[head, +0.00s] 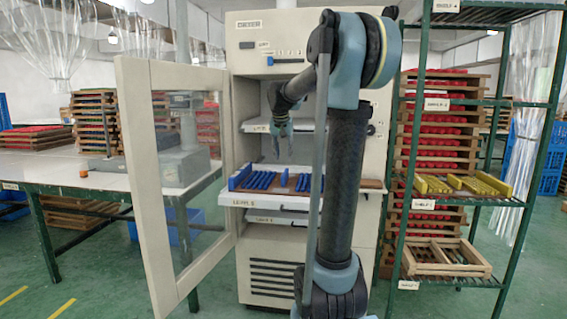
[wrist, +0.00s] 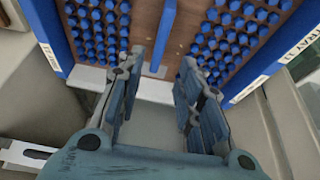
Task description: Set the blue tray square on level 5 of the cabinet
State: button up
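The blue tray (head: 240,178) has blue side walls, a brown base and rows of blue pegs. It rests on a white pulled-out shelf (head: 262,203) of the cabinet, whose front label appears to read level 5. In the wrist view the tray (wrist: 57,40) has a blue central bar (wrist: 163,35) and a side label reading TRAY. My gripper (head: 283,153) points down above the tray. In the wrist view my gripper (wrist: 163,62) is open, its fingers apart with nothing between them, near the bar's front end. My arm hides the tray's right part in the head view.
The cabinet door (head: 150,180) stands open at the left. Another white shelf (head: 256,126) sits above the tray, and others lie below. A green rack (head: 405,190) with a yellow tray (head: 460,185) and a wooden tray (head: 447,260) stands at the right. A table (head: 60,180) is at the left.

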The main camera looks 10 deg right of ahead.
jog(key=s+d+f+n+g, duration=0.1)
jog(key=s+f, duration=0.3)
jog(key=s, duration=0.6)
jog(key=s+d+f+n, duration=0.1)
jog(key=s+f, duration=0.3)
jog(key=s, duration=0.6)
jog(key=s+f+n+g+y, duration=0.1)
jog(key=s+f, duration=1.6)
jog(key=s, duration=0.3)
jog(key=shift+a+n, duration=0.3)
jog(key=shift+n, duration=0.1)
jog(key=shift+f, duration=0.1)
jog(key=shift+w+f, duration=0.2)
jog(key=shift+w, duration=0.15)
